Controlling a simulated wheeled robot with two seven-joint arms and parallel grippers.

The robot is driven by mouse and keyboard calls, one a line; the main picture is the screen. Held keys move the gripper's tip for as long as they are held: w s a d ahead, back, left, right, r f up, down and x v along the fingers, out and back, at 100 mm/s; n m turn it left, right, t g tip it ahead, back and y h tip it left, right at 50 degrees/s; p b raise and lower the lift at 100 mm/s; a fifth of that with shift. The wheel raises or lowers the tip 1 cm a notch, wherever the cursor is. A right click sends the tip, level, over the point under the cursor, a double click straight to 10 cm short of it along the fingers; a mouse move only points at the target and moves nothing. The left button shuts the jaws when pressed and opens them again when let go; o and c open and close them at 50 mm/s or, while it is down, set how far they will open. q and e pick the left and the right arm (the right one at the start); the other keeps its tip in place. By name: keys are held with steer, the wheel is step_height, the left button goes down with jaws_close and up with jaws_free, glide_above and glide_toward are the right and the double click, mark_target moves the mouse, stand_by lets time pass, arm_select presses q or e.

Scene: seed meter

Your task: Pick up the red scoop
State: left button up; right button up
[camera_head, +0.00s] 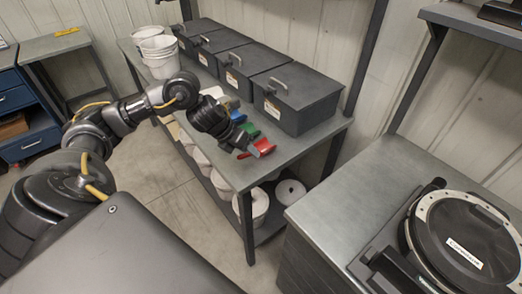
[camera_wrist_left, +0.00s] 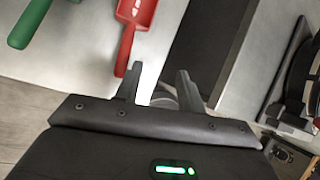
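The red scoop (camera_head: 264,146) lies on the grey bench near its front corner. In the left wrist view the red scoop (camera_wrist_left: 134,14) is at the top, its handle pointing down towards my left finger. My left gripper (camera_head: 247,151) is beside the scoop at the bench edge. In the wrist view my left gripper (camera_wrist_left: 158,82) has its two fingers apart with nothing held between them. The handle end is close to the left fingertip, not between the fingers; I cannot tell if they touch. My right gripper is in neither view.
A green scoop (camera_head: 250,129) lies beside the red one, also in the wrist view (camera_wrist_left: 27,22). Lidded grey bins (camera_head: 296,98) line the bench's back. White buckets (camera_head: 158,50) stand at its far end. A seed meter (camera_head: 463,243) sits on the right table (camera_head: 345,190).

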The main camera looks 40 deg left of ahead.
mark_target(245, 155)
arm_select(q)
steer(key=s+a+r+m+g, duration=0.1)
steer(key=s+a+r, duration=0.15)
steer(key=a, duration=0.35)
steer(key=shift+y, duration=0.4)
steer(key=x, duration=0.6)
steer(key=shift+w+d+r+p, duration=0.1)
steer(key=shift+w+d+p, duration=0.15)
steer(key=shift+w+p, duration=0.15)
steer(key=p+x, duration=0.1)
steer(key=x, duration=0.3)
steer(key=shift+w+f+p, duration=0.25)
steer(key=shift+w+p, duration=0.05)
steer(key=shift+p, duration=0.1)
steer(key=shift+w+f, duration=0.1)
steer(key=shift+f, duration=0.15)
steer(key=shift+c, duration=0.5)
jaws_close()
